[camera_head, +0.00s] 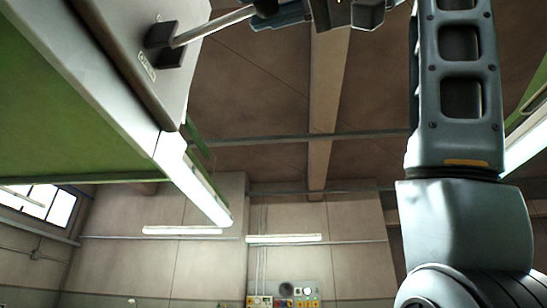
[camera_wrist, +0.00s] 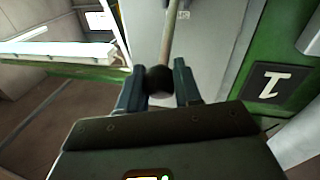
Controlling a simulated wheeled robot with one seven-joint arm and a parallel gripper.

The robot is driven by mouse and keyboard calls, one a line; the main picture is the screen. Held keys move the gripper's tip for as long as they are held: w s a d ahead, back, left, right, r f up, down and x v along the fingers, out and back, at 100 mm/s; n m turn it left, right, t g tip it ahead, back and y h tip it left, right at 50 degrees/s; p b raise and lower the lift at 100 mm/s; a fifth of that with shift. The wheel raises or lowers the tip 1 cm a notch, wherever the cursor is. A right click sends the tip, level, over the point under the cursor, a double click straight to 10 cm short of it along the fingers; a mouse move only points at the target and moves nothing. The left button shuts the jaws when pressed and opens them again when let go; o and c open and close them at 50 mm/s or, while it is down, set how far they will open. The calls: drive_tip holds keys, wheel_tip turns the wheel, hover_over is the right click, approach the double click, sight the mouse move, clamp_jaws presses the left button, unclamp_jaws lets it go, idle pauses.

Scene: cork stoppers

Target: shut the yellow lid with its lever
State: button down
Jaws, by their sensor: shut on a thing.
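The lever (camera_head: 215,25) is a pale rod that runs from a black bracket (camera_head: 163,44) on a grey housing up to a dark round knob. In the wrist view the knob (camera_wrist: 159,79) sits between the two fingers of my gripper (camera_wrist: 160,88), which is shut on it. The rod (camera_wrist: 170,35) rises away from the knob across the pale housing face (camera_wrist: 205,40). In the head view my gripper (camera_head: 278,14) is at the top edge, partly cut off. I cannot make out a yellow lid in either view.
The grey housing (camera_head: 120,35) with a green panel (camera_head: 50,100) fills the upper left. A green surface with a dark numbered plate (camera_wrist: 270,82) is at the right of the wrist view. A wall panel with coloured boxes (camera_head: 284,294) is far off. Open space lies below the gripper.

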drive_tip(key=shift+a+r+h, duration=0.2)
drive_tip(key=shift+r+h, duration=0.1)
drive_tip(key=shift+r, duration=0.05)
idle(0.3)
drive_tip(key=c, duration=0.8)
unclamp_jaws()
drive_tip(key=shift+b+v, duration=0.85)
drive_tip(key=shift+v, duration=3.05)
drive_tip(key=shift+w, duration=0.1)
